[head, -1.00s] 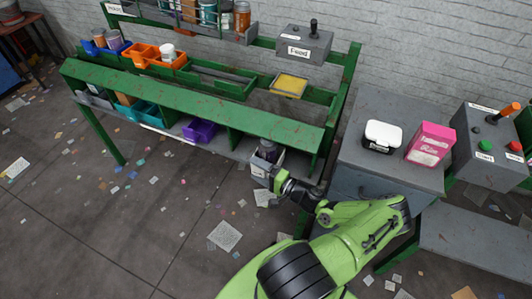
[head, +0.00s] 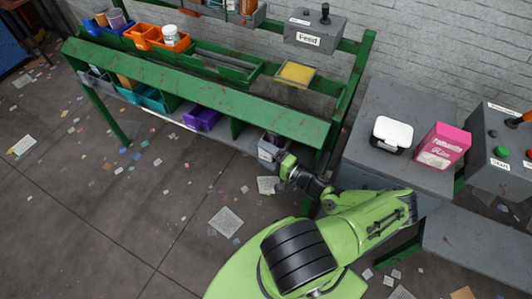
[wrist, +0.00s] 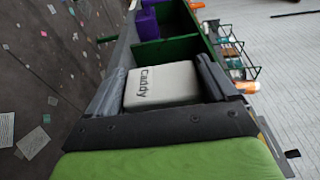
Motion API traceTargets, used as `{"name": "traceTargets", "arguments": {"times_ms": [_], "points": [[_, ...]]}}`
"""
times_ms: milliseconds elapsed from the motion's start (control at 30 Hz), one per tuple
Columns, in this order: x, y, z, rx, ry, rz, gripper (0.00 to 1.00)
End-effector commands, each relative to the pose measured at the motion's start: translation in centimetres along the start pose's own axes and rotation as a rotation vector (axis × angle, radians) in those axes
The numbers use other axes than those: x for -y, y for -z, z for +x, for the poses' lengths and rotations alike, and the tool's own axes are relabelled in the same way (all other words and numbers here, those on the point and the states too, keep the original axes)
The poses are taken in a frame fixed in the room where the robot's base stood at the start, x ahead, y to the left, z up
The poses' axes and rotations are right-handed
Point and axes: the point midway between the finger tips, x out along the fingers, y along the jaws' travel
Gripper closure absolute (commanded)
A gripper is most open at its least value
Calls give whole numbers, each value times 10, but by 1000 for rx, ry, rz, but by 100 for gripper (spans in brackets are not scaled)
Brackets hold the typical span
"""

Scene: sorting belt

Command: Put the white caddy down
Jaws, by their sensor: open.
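The white caddy (wrist: 162,84) shows in the wrist view as a pale block with "Caddy" on its face. It sits between the two dark fingers of my gripper (wrist: 162,68). The fingers are open on either side of it; I cannot tell whether they touch it. In the head view the caddy (head: 267,153) is small and partly hidden by my gripper (head: 279,161), at the right end of the green bench's lower shelf. What lies directly under the caddy is hidden.
The green bench (head: 200,90) has a purple bin (head: 203,118) and a teal bin (head: 153,99) on its lower shelf, left of the caddy. A grey cabinet (head: 375,165) on the right bears a white-lidded box (head: 392,132) and a pink box (head: 443,146). Paper scraps litter the floor.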

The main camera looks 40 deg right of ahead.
Motion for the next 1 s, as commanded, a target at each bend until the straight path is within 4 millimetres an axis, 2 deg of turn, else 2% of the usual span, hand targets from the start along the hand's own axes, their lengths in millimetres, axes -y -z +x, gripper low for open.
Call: {"name": "traceTargets", "arguments": {"times_ms": [33, 100, 367, 467, 700, 800, 1000], "points": [[0, 0, 0, 0, -1, 0, 7], [0, 0, 0, 0, -1, 0, 0], [6, 0, 0, -1, 0, 1, 0], [4, 2, -19, -4, -3, -1, 0], [4, 2, -85, -5, -5, -1, 0], [4, 1, -105, -3, -2, -1, 0], [4, 0, -120, 0, 0, 0, 0]]}}
